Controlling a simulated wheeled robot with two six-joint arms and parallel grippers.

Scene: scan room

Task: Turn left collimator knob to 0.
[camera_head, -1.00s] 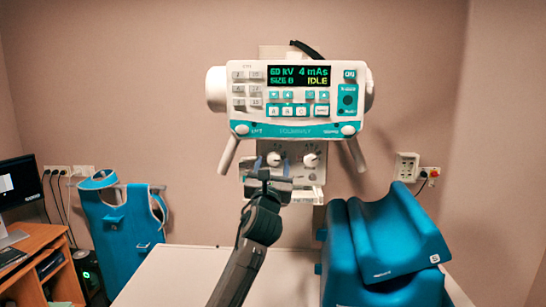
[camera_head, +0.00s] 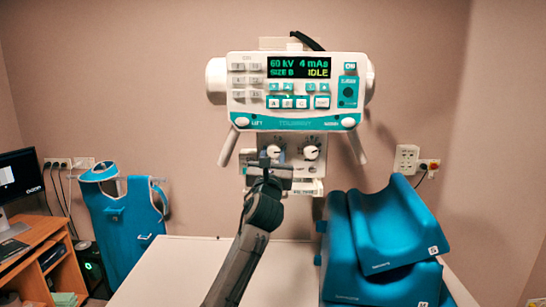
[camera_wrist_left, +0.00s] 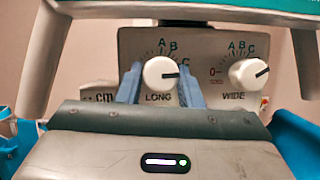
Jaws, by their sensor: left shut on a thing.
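The left collimator knob (camera_wrist_left: 160,73), white and marked LONG, sits on the grey collimator panel (camera_wrist_left: 204,47). Its dark pointer line points right, away from the letters A and B above it. Its 0 mark is hidden, apparently behind a finger. My left gripper (camera_wrist_left: 161,88) has one blue finger on each side of this knob and is shut on it. In the head view the knob (camera_head: 276,151) is partly covered by my left gripper (camera_head: 265,158). The right gripper is not in view.
The WIDE knob (camera_wrist_left: 249,73) is close on the right, with its red 0 at left. The control head (camera_head: 297,92) and its two angled handles hang above. Blue foam blocks (camera_head: 390,230) stand on the white table (camera_head: 180,270) at right.

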